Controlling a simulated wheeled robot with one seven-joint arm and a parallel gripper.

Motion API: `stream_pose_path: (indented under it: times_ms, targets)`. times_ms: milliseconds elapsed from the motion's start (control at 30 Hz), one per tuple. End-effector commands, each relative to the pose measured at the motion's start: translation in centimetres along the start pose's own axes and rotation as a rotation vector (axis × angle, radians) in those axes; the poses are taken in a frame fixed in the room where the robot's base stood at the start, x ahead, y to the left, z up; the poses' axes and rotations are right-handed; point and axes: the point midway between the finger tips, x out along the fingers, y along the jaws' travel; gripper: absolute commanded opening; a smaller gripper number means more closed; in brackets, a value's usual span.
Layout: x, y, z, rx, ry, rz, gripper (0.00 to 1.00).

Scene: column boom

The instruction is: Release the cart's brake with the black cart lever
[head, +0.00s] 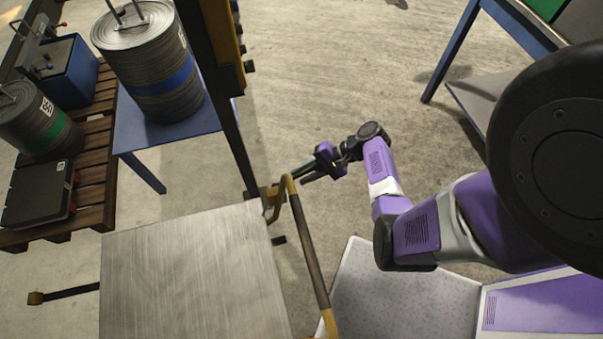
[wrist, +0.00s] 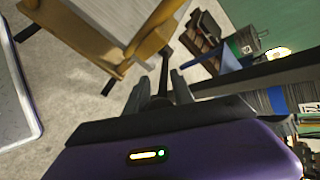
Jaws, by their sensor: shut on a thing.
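The cart (head: 195,275) has a brushed metal deck and a yellow frame with a tubular handrail (head: 313,250). It fills the lower middle of the head view. The frame also shows in the wrist view (wrist: 130,62). The black cart lever (wrist: 163,76) shows as a thin dark bar between my fingers in the wrist view. My gripper (head: 308,173) is beside the cart's far right corner, just beyond the handrail. It is shut on the lever; the fingers (wrist: 168,85) sit on either side of it. The lever's root is hard to make out.
A dark upright post (head: 222,95) with yellow parts stands at the cart's far corner, close to my gripper. A blue table (head: 150,132) bears a ribbed drum (head: 160,85). A wooden pallet (head: 92,175) with several loads is at left. The floor (head: 330,80) beyond is open.

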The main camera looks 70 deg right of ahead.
Motion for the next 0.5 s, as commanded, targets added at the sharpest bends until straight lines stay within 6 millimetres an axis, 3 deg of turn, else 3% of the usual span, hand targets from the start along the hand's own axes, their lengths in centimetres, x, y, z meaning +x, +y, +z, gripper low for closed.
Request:
stream_pose_path:
  times_ms: [500]
  targets:
    - [0.34,0.61,-0.21,0.000,0.001,0.009,0.00]
